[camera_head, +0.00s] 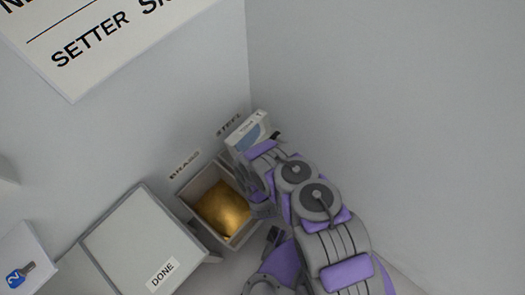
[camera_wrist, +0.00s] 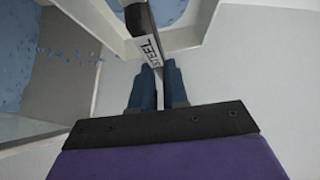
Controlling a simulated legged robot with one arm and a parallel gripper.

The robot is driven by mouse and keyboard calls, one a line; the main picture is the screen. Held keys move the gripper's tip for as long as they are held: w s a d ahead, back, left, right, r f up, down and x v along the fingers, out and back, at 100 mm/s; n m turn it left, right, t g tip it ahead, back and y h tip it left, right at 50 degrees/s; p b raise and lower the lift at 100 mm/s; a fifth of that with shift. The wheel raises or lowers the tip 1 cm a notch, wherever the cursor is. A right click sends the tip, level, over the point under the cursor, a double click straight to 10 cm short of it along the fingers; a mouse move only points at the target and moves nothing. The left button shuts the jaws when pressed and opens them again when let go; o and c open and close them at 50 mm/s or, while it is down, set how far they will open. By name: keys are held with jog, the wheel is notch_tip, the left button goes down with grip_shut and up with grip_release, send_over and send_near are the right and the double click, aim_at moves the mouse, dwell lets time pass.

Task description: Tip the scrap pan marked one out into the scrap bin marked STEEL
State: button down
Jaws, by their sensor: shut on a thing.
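The scrap pan (camera_head: 246,127), a pale box with a blue patch, shows beside my arm in the head view, just below the STEEL sign. My gripper (camera_wrist: 161,88) is shut, its two dark fingers close together; I take the thing in it to be the pan, but the grip is not clear. A pale-walled shape with a dark bar crosses the top of the wrist view. Blue scrap (camera_wrist: 55,52) lies scattered at the left there. My arm hides most of the STEEL bin in the head view. The pan's number is not readable.
The brass bin (camera_head: 188,198), holding golden scrap (camera_head: 222,208), stands to the left under the BRASS sign (camera_head: 185,164). A pale box marked DONE (camera_head: 130,235) is further left. A card with a blue key and a 2 (camera_head: 22,272) is at lower left. Walls meet behind my arm.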

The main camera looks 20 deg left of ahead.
jog(key=shift+s+d+f+m+t+y+b, duration=0.1)
jog(key=shift+d+f+m+t+y+b, duration=0.15)
jog(key=shift+f+b, duration=0.4)
jog(key=shift+s+d+f+m+t+y+b, duration=0.15)
jog(key=shift+d+f+m+b, duration=0.2)
jog(key=shift+b, duration=0.4)
jog(key=shift+f, duration=0.1)
